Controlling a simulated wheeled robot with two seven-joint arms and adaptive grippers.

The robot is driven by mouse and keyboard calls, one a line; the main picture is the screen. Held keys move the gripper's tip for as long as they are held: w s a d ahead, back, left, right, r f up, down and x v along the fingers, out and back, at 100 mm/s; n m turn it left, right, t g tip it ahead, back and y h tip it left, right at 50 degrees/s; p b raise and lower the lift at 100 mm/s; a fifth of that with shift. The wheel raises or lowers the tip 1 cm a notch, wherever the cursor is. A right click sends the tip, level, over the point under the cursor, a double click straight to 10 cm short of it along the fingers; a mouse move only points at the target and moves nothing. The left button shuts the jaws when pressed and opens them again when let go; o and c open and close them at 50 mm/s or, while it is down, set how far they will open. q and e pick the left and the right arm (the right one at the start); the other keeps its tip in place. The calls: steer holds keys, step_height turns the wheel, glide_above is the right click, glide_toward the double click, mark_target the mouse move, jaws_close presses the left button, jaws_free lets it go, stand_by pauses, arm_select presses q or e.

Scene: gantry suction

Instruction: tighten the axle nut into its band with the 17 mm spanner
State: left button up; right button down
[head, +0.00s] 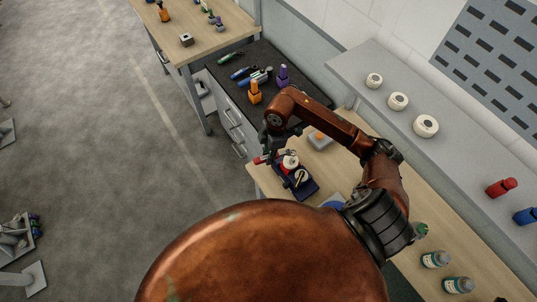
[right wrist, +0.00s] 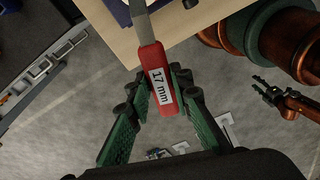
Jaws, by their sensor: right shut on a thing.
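The 17 mm spanner (right wrist: 159,85) has a red handle with a white "17 mm" label and a grey metal shank. My right gripper (right wrist: 152,92) is shut on the handle, with green fingers either side. In the head view the right gripper (head: 268,150) hangs at the bench's left edge, beside a dark blue fixture (head: 304,191) with a white and red round part (head: 290,161) on it. The spanner's red end (head: 258,161) pokes out to the left. I cannot make out the axle nut or the spanner's jaw. My left gripper (right wrist: 262,86) shows in the right wrist view, open and empty.
The wooden bench (head: 262,184) carries a grey box with an orange button (head: 319,139) behind the fixture. A dark-topped cabinet (head: 229,76) holds several tools. White rolls (head: 398,101) sit on the shelf.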

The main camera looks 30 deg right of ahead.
steer(key=shift+a+r, duration=0.1)
steer(key=shift+a, duration=0.05)
steer(key=shift+f+b, duration=0.95)
steer(key=shift+f, duration=0.8)
steer(key=shift+w+f, duration=0.1)
steer(key=shift+f, duration=0.25)
steer(key=shift+f+b, duration=0.4)
steer(key=shift+f, duration=0.45)
